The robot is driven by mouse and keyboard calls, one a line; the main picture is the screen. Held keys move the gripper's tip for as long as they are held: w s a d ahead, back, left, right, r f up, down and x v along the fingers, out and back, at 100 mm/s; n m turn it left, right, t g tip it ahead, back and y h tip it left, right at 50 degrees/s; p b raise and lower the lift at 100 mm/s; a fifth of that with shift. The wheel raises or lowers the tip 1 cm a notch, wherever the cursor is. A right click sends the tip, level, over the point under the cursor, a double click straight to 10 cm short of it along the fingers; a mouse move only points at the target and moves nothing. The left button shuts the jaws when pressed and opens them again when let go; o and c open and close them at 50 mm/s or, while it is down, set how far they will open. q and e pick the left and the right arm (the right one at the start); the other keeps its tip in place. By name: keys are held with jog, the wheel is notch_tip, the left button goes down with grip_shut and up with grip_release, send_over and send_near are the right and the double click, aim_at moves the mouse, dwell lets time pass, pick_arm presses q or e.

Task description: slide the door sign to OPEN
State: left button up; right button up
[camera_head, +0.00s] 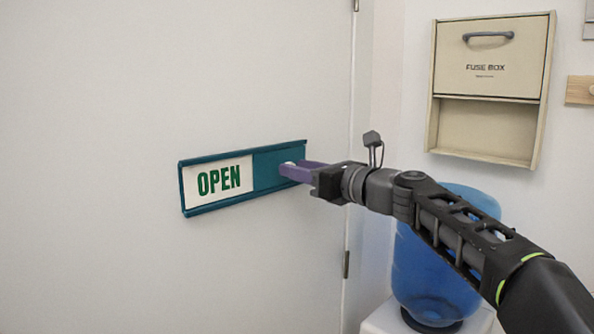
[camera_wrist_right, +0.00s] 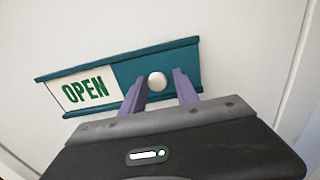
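The door sign is a long teal frame (camera_head: 218,204) mounted on a white door. Its left part shows a white panel with green OPEN lettering (camera_head: 219,180). Its right part is covered by a teal slider (camera_head: 265,171) with a round white knob (camera_wrist_right: 157,82). My right gripper (camera_head: 291,169) reaches in from the right, its purple fingers at the knob. In the right wrist view the fingers are apart, one on each side of the knob, with gaps showing. In the head view the fingers partly hide the knob. My left gripper is not in view.
The door (camera_head: 100,90) ends at a vertical edge just right of the sign, with hinges. A beige fuse box (camera_head: 491,60) hangs on the wall at upper right. A blue water bottle (camera_head: 420,265) stands below it, behind my right arm. The door left of the sign is clear.

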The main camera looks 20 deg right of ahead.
jog(key=shift+o, duration=1.1)
jog(key=b+v, duration=0.2)
jog(key=v, duration=0.6)
jog(key=shift+w, duration=0.15)
